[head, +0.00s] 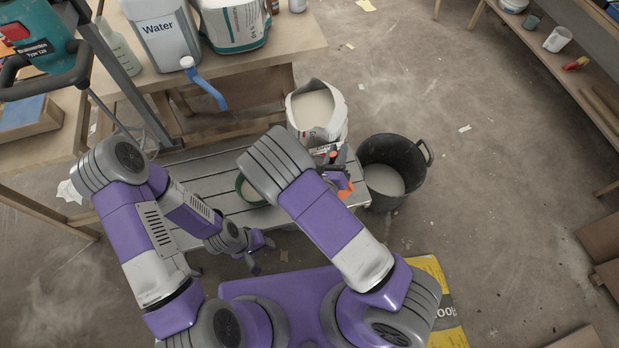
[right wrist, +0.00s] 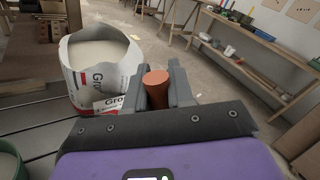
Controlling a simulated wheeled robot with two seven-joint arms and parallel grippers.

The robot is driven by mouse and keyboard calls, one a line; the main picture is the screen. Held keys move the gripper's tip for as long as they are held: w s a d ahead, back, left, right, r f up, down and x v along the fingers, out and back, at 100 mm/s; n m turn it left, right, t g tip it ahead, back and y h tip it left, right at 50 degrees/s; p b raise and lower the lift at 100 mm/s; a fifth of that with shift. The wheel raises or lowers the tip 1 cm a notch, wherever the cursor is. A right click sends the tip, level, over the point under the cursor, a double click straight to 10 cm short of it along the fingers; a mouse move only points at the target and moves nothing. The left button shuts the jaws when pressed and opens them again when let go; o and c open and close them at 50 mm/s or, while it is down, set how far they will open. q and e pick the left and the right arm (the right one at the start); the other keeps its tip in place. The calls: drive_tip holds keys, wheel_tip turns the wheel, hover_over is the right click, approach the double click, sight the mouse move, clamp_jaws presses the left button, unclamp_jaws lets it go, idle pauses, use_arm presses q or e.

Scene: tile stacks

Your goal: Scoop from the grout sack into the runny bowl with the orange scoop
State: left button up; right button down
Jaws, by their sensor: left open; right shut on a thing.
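The grout sack (head: 314,106) is white, stands open and holds pale powder; it also shows at the left of the right wrist view (right wrist: 100,75). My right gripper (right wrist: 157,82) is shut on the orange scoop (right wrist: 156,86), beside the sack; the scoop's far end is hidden. In the head view an orange bit of the scoop (head: 346,190) shows by the gripper. A green bowl (head: 241,184) with pale contents sits on the slatted bench, partly covered by my right arm; I cannot tell whether its contents are runny. My left gripper (head: 262,254) is open and empty near the bench's front edge.
A black bucket (head: 413,157) with pale contents stands right of the sack. A wooden table (head: 285,45) at the back holds a water canister (head: 160,40) and a bag. A yellow bag (head: 432,270) lies at the front. The floor to the right is mostly clear.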

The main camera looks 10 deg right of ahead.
use_arm(q)
drive_tip(key=shift+w+a+r+p, duration=0.2)
drive_tip(key=shift+w+r+p, duration=0.1)
drive_tip(key=shift+r+p, duration=0.1)
use_arm(e)
drive_tip(key=shift+w+a+r+n, duration=0.1)
drive_tip(key=shift+w+a+n, duration=0.2)
drive_tip(key=shift+w+a, duration=0.25)
drive_tip(key=shift+w+a+r+n, duration=0.1)
drive_tip(key=shift+w+a+n, duration=0.2)
drive_tip(key=shift+a, duration=0.35)
use_arm(q)
drive_tip(key=shift+r, duration=0.1)
use_arm(e)
drive_tip(key=shift+w+a, duration=0.15)
drive_tip(key=shift+a, duration=0.1)
